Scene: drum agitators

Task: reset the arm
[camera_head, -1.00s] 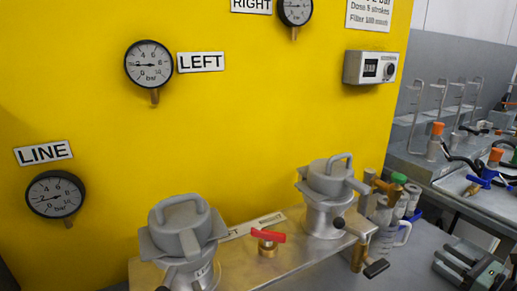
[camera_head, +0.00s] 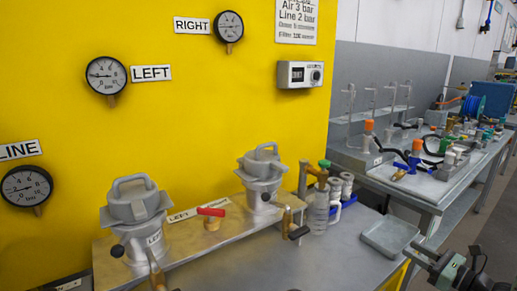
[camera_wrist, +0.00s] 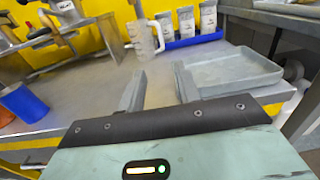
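My gripper (camera_wrist: 160,88) is in the wrist view with its two fingers apart, over the grey bench top. Nothing is between the fingers. A part of my arm's end shows dark and greenish at the lower right of the head view, in front of the bench, and its fingers are not clear there. A grey tray (camera_head: 392,238) lies on the bench. It shows just beyond and right of my fingers in the wrist view (camera_wrist: 235,68).
Two metal drum units, left (camera_head: 137,215) and right (camera_head: 261,180), stand on a raised shelf with a red-handled valve (camera_head: 211,216) between them. A clear jug (camera_head: 318,210) and white containers (camera_wrist: 186,22) stand behind. A blue cup (camera_wrist: 24,102) is at left in the wrist view. A cluttered side bench (camera_head: 420,185) is at right.

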